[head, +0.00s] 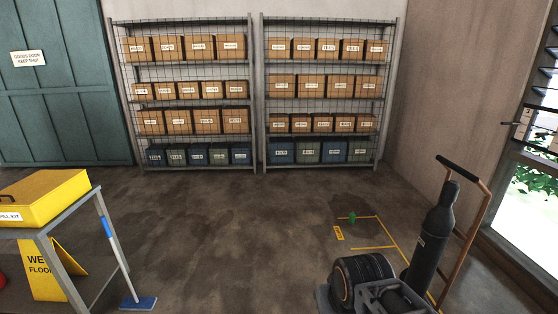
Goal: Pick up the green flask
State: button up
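A small green object, which looks like the green flask (352,217), stands on the floor right of centre, within yellow floor markings. It is small in the picture, so its details are hard to make out. Nothing covers it. Dark, bulky machine parts at the bottom right, which seem to be my arm, are well nearer to me than the flask. No gripper fingers show in the head view.
A dark gas cylinder (430,240) on a trolley stands at the right, beside the yellow lines. Shelves (257,95) line the back. The middle floor is clear.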

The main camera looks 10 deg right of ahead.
aim_at(352, 215)
jog(key=z, duration=0.4)
jog(key=i, duration=2.3)
jog(key=z, duration=0.55)
jog(key=i, duration=3.05)
jog(key=z, duration=0.05)
